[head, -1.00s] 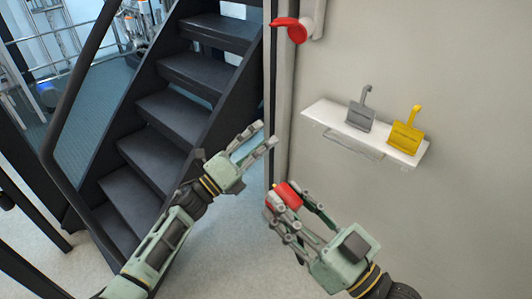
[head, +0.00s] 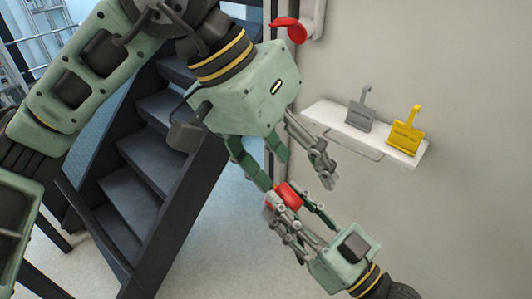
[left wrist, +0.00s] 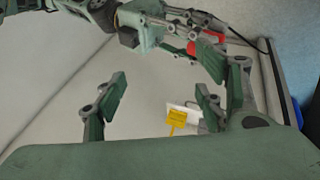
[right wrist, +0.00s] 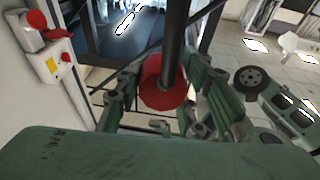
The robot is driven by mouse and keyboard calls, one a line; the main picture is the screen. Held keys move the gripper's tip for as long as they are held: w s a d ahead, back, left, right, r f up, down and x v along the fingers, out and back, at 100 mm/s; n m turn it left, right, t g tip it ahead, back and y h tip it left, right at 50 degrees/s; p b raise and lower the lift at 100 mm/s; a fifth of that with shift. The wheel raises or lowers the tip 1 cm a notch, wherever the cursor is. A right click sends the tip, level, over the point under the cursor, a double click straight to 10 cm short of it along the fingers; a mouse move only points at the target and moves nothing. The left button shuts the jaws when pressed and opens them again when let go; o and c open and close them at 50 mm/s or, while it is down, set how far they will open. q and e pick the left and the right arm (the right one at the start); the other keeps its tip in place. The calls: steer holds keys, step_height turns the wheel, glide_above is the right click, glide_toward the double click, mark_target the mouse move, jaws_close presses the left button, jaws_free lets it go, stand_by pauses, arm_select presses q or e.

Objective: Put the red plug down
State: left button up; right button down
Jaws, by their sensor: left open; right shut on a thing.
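The red plug (head: 288,195) is held in my right gripper (head: 290,212), which is shut on it in front of the wall. In the right wrist view the plug (right wrist: 160,88) shows as a red round flange with a dark shaft, between the fingers. My left gripper (head: 285,160) is open and hangs just above the plug, its fingers pointing down toward it. In the left wrist view the plug (left wrist: 208,40) is partly hidden by fingers, beyond the open left fingers (left wrist: 160,100). I cannot tell whether the left fingers touch it.
A white wall shelf (head: 402,156) at the right carries a grey tag (head: 360,116) and a yellow tag (head: 405,137). A red handle (head: 290,29) is on the wall above. Dark stairs (head: 150,165) stand to the left. Some pale floor (head: 215,250) is clear.

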mark_target(287, 195)
arm_select(q)
steer(key=w+f+t, duration=0.1)
steer(key=f, duration=0.2)
steer(key=w+f+m+t+y, duration=0.1)
steer(key=f, duration=0.2)
steer(key=w+f+m+y, duration=0.1)
steer(key=w+f, duration=0.1)
steer(key=f, duration=0.2)
steer(key=shift+f+t, duration=0.1)
steer(key=shift+t, duration=0.3)
steer(key=shift+s, duration=0.1)
steer(key=c, duration=1.3)
steer(key=shift+c, duration=0.4)
arm_select(e)
steer(key=c, duration=1.5)
jaws_free()
arm_select(q)
steer(key=shift+c, duration=1.2)
arm_select(e)
steer(key=shift+o, duration=0.8)
arm_select(q)
jaws_close()
arm_select(e)
steer(key=shift+o, duration=1.2)
